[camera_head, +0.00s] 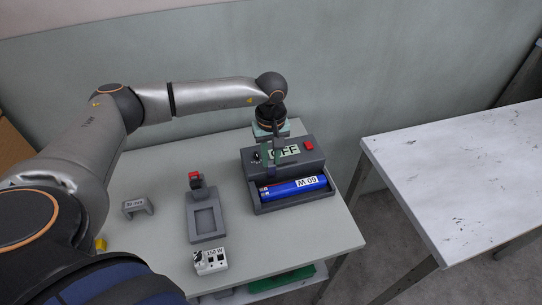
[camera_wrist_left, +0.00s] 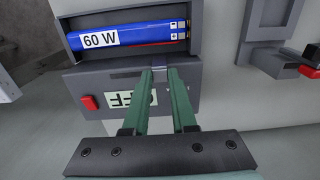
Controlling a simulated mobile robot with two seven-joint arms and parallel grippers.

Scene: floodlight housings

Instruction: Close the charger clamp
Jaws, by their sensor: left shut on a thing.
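The charger (camera_head: 250,165) is a dark grey box on the table with an OFF label, a red button and a front bay. A blue battery (camera_head: 290,189) marked 60 W lies in the bay; it also shows in the left wrist view (camera_wrist_left: 145,36). My left gripper (camera_head: 268,158) reaches down to the charger's top, left of the OFF label. In the left wrist view its green fingers (camera_wrist_left: 168,72) are shut on a small part at the bay's edge. The fingers mostly hide this part, so I cannot tell its shape or the clamp's position. My right gripper is out of view.
Left of the charger stand a grey fixture (camera_head: 205,238) with a recess and red-topped post, a small grey bracket (camera_head: 138,206) and a white 350 W block (camera_head: 210,262). A second, bare table (camera_head: 465,165) stands to the right, across a gap.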

